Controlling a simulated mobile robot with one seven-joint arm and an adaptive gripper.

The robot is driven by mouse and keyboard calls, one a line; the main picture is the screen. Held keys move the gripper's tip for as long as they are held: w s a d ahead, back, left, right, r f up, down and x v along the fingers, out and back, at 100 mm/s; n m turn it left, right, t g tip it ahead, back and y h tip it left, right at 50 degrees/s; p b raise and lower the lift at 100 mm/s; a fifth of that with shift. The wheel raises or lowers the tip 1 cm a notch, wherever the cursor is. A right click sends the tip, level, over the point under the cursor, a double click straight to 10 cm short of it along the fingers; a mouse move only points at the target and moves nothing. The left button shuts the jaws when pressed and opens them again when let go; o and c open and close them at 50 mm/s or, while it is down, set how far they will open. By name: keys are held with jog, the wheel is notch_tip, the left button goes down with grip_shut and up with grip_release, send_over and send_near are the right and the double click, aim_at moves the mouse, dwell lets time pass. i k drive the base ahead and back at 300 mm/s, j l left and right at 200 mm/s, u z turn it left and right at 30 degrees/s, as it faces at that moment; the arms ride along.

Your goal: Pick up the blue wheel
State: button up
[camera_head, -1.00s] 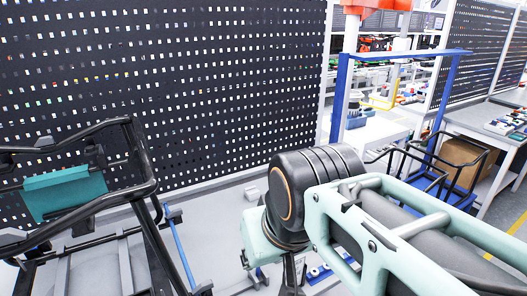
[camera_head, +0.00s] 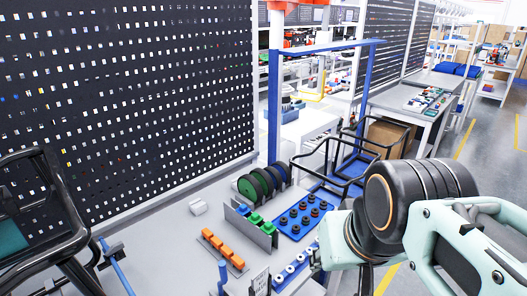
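Several dark upright discs (camera_head: 262,183), the front one with a green face, stand in a row in a rack on the grey table. A row of small white rings (camera_head: 291,269) with dark centres lies on a blue strip at the front of the table; whether these are wheels I cannot tell. My arm fills the right side, to the right of these parts. My gripper's fingers do not show; only a dark part below the wrist link is visible.
A blue tray (camera_head: 283,229) holds several dark knobs. A grey holder (camera_head: 262,237) carries blue and green pieces, and orange blocks (camera_head: 222,249) stand left of it. A blue frame (camera_head: 274,105) and black racks stand behind.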

aim_at(285, 173)
jog(key=u, duration=1.6)
jog(key=z, duration=1.65)
jog(key=i+l+z, duration=0.1)
jog(key=i+l, duration=1.45)
